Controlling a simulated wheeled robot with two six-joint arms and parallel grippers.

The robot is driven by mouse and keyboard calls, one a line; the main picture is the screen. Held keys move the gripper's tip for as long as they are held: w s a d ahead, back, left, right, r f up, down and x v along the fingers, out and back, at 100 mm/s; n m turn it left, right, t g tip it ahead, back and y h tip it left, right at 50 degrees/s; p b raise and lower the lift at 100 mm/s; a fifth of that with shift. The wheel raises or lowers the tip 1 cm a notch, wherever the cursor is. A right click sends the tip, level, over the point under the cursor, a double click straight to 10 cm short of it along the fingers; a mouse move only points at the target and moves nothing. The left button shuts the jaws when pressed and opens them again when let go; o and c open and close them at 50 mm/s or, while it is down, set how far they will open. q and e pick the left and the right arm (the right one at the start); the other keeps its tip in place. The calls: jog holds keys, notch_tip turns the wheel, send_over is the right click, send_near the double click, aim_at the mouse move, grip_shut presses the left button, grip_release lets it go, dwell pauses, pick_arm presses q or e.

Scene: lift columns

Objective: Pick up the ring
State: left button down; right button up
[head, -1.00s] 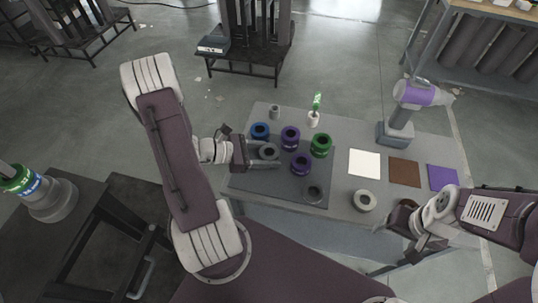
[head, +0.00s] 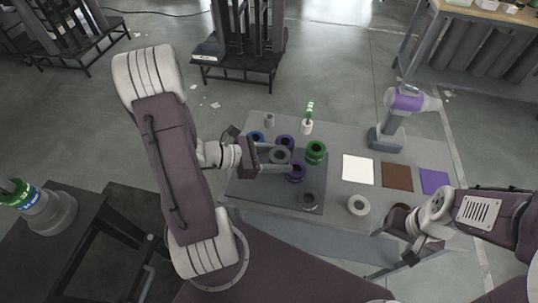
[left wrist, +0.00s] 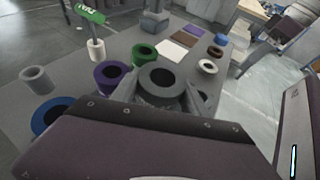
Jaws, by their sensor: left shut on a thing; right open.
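My left gripper (head: 274,157) is shut on a grey ring (head: 280,157), which it holds over the dark grey mat (head: 252,187) on the table. In the left wrist view the held ring (left wrist: 158,84) sits between the fingers, its hole facing up. My right gripper (head: 398,236) is open and empty near the table's front right edge.
A pale ring (head: 358,205) lies right of the mat. White (head: 358,169), brown (head: 397,176) and purple (head: 434,182) squares lie in a row. A purple-grey tool (head: 400,110) stands behind. A white holder (head: 307,127) with a green item and a grey cylinder (head: 269,120) stand at the back.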

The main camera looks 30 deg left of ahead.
aim_at(285, 156)
pick_arm(q)
jog(key=r+p, duration=0.1)
jog(key=p, duration=0.1)
jog(key=d+r+p, duration=0.1)
jog(key=p, duration=0.3)
jog(key=shift+s+d+r, duration=0.25)
jog(key=shift+d+r, duration=0.1)
jog(key=shift+r, duration=0.05)
jog(key=d+p, duration=0.1)
jog(key=p, duration=0.1)
jog(key=d+r+p, duration=0.1)
jog(key=d+p, duration=0.2)
jog(key=p, duration=0.1)
jog(key=shift+s+d+r+p, duration=0.2)
jog(key=shift+s+d+p, duration=0.1)
jog(key=shift+s+p, duration=0.1)
pick_arm(e)
notch_tip(285, 156, up, 15)
jog(key=shift+f, duration=0.2)
pick_arm(q)
jog(key=shift+f, duration=0.1)
pick_arm(e)
jog(key=shift+a, duration=0.1)
